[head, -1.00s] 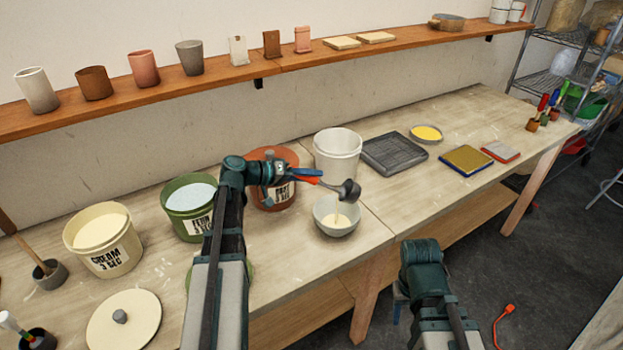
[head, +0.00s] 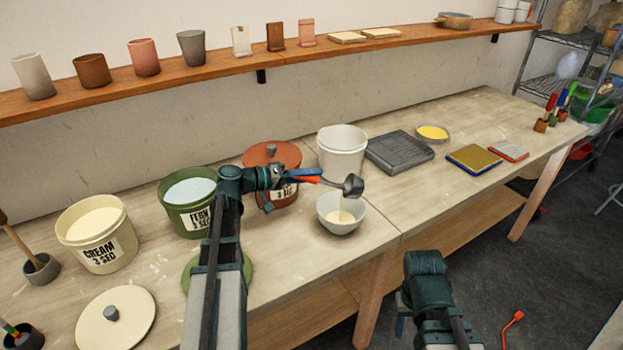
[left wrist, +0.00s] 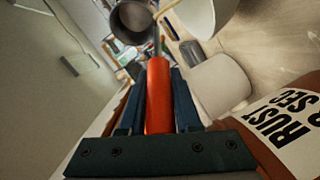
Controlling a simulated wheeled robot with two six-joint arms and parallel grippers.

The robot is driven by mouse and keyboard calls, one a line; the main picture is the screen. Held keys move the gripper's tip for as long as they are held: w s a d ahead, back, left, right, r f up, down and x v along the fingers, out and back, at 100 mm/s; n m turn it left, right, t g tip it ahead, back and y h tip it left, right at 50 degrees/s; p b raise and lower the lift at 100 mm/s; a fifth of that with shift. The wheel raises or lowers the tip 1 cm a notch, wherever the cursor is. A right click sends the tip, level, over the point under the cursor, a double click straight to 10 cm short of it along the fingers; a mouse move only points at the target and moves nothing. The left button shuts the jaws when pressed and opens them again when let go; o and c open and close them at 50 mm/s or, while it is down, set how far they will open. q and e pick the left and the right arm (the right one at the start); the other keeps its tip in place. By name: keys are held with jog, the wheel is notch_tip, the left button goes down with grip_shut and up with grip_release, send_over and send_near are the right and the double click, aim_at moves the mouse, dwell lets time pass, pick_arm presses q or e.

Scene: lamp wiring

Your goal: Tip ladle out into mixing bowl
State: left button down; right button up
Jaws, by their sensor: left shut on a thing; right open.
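My left gripper (head: 287,175) is shut on the orange handle of the ladle (head: 353,186). The ladle's dark cup is tilted above the mixing bowl (head: 338,222), and a thin cream-coloured stream runs from it down into the bowl. Cream-coloured liquid shows inside the bowl. In the left wrist view the ladle's orange handle (left wrist: 159,95) lies between the fingers, with its cup (left wrist: 131,20) beyond and the pale stream beside it. Part of the bowl (left wrist: 205,14) shows at the top. My right arm is at the lower right in the head view, and its fingertips are hidden.
The bench front right of the bowl is clear.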

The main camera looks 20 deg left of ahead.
pick_arm(q)
jog(key=shift+s+a+f+n+t+h+b, duration=0.15)
jog(key=shift+f+t+h+b, duration=0.4)
jog(key=shift+b, duration=1.15)
jog(key=shift+w+a+f+n+t+h+b, duration=0.1)
jog(key=shift+f+n+t+h+b, duration=0.15)
jog(key=shift+f+b, duration=1.05)
jog(key=shift+s+a+f+n+t+h+b, duration=0.1)
jog(key=shift+a+f+n+t+h+b, duration=0.3)
jog(key=shift+b, duration=1.75)
jog(key=shift+d+r, duration=0.15)
jog(key=shift+d, duration=0.1)
